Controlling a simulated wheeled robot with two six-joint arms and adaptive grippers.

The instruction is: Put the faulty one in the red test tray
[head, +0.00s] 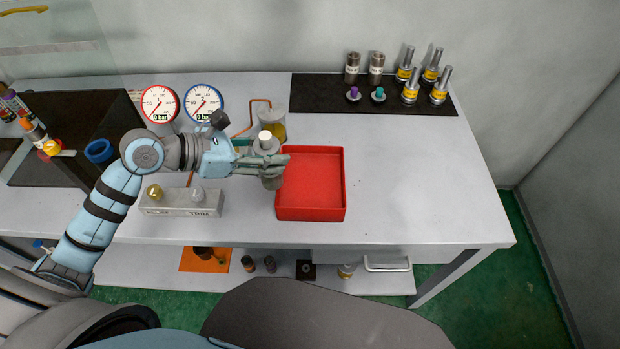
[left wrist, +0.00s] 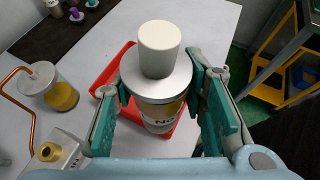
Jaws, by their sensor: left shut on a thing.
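The tray looks empty in the head view. I cannot tell whether the canister touches it. My right gripper is not in view.
A jar with yellow contents (head: 273,126) and a copper tube stands just behind the canister. Two round gauges (head: 160,104) (head: 203,103) stand at the back left. A grey block (head: 182,205) with knobs is left of the tray. Several metal parts stand on the black mat (head: 325,96). The table's right side is clear.

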